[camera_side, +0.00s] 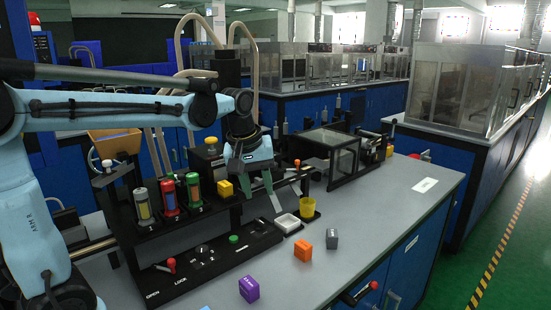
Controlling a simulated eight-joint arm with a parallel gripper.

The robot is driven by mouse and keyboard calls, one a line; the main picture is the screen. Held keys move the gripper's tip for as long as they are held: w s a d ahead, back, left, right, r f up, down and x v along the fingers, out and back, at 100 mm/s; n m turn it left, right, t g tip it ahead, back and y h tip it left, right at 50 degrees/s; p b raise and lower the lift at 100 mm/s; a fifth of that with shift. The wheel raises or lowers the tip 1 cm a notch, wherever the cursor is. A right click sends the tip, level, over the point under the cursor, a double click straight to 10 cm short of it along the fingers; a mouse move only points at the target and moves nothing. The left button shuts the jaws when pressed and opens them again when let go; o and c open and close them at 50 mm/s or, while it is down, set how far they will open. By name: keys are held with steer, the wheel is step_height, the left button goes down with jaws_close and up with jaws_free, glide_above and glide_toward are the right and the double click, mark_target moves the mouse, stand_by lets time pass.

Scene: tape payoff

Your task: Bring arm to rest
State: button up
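My gripper (256,189) hangs at the end of my outstretched arm, pointing down above the black rack on the bench. Its two fingers look spread apart, and I see nothing held between them. A yellow block (225,188) shows just left of the fingers. The far side of the fingers is hidden.
The black rack (190,222) holds several coloured cylinders. A purple block (249,289), an orange block (303,250) and a grey block (332,238) lie on the bench. A clear-sided box (345,162) stands behind. The bench's right part (400,205) is mostly clear.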

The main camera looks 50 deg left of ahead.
steer(key=s+d+f+m+t, duration=0.4)
steer(key=s+d+m, duration=0.3)
steer(key=s+m, duration=0.3)
steer(key=shift+f+h, duration=0.3)
steer(key=shift+f, duration=0.4)
steer(key=shift+d, duration=0.1)
